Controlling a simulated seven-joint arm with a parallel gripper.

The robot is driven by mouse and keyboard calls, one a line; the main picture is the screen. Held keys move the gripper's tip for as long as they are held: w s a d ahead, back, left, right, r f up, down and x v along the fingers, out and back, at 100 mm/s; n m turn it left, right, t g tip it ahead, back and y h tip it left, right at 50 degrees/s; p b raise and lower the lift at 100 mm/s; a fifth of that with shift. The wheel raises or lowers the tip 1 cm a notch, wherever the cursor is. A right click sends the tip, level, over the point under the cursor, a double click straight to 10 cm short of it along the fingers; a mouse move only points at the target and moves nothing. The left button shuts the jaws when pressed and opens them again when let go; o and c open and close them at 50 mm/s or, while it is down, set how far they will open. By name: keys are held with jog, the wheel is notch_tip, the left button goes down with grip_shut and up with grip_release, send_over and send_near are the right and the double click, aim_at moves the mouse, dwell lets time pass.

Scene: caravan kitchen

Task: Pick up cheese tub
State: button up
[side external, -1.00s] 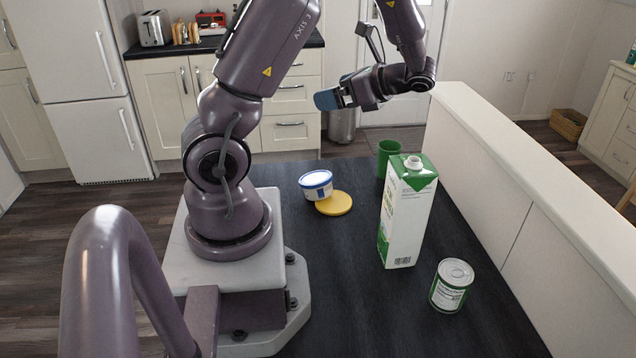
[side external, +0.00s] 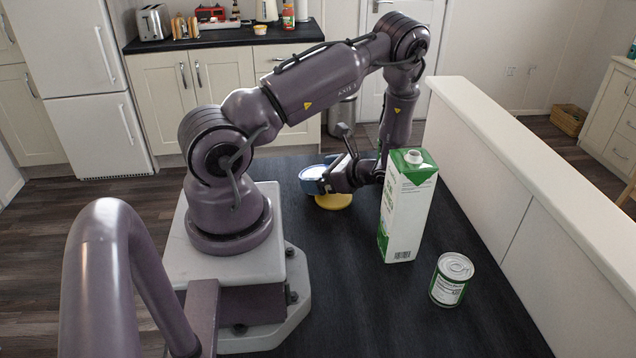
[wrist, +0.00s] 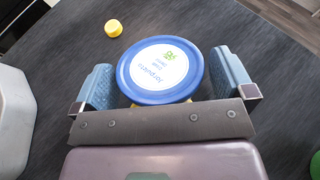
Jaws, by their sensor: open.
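The cheese tub (wrist: 160,70) has a blue-rimmed round lid with a white label. In the wrist view it stands upright on the dark worktop between my two blue finger pads. My gripper (wrist: 164,80) is open, with a gap on each side of the tub; neither finger clearly touches it. In the side view my gripper (side external: 318,180) is low over the worktop and hides most of the tub.
A tall green-and-white carton (side external: 406,215) stands close to the right of my wrist. A tin (side external: 451,279) stands nearer the camera. A small yellow cap (wrist: 114,28) lies beyond the tub. A green item (wrist: 315,165) shows at the wrist view's edge. A white ledge (side external: 540,175) bounds the right.

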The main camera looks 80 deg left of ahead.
jog(key=shift+s+a+f, duration=0.2)
jog(key=shift+s+a, duration=0.05)
jog(key=shift+s, duration=0.1)
jog(key=c, duration=0.8)
jog(key=shift+r, duration=0.15)
